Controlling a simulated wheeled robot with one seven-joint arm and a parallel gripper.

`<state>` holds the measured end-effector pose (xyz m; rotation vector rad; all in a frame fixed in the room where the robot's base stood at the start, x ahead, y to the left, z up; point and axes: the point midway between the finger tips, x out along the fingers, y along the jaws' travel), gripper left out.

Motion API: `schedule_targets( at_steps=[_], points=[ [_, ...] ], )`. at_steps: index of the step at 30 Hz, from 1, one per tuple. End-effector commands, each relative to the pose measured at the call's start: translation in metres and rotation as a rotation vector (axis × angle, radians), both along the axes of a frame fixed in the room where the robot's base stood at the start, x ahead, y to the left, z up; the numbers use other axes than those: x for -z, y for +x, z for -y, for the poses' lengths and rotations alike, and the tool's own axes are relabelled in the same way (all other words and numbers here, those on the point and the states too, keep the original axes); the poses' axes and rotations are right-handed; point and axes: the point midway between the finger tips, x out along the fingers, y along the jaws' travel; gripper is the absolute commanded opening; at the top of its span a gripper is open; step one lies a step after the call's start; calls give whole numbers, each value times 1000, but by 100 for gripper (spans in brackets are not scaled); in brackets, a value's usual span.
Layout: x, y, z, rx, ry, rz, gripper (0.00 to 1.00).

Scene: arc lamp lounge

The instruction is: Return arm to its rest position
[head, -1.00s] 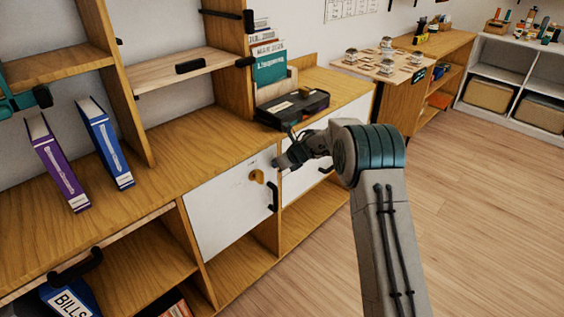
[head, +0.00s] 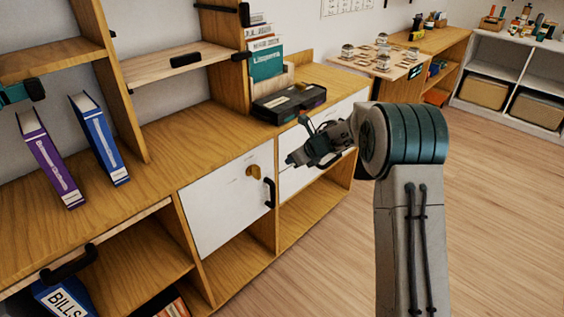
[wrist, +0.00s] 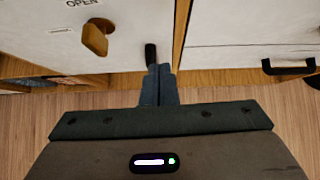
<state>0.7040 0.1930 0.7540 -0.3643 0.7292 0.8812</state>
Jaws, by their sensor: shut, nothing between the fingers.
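My gripper (head: 296,159) is in front of the cabinet's white doors, held in the air and pointing left in the head view. In the wrist view its fingers (wrist: 158,84) are together with nothing between them. Behind it is a white door (head: 228,208) with a wooden turn-latch (head: 254,171) and a black handle (head: 270,193). The latch also shows in the wrist view (wrist: 96,38), below a label reading OPEN. My fingertips overlap the dark handle in the wrist view; whether they touch it I cannot tell, though the head view shows a gap.
A purple binder (head: 50,160) and a blue binder (head: 101,140) lean on the wooden counter. A black case (head: 288,103) lies at its right part. A side table (head: 388,64) with small objects stands farther back. The wooden floor at right is clear.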

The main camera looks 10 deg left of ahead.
Motion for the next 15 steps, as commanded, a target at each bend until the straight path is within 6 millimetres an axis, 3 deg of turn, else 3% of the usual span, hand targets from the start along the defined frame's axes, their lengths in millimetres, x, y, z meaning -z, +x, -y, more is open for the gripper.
schedule_targets(
  at_steps=[3,11,15],
  points=[
    [-18,-10,12,0,0,0,0],
    [-37,-20,26,16,7,-2,0],
    [-76,-17,36,191,88,-6,0]
  ],
)
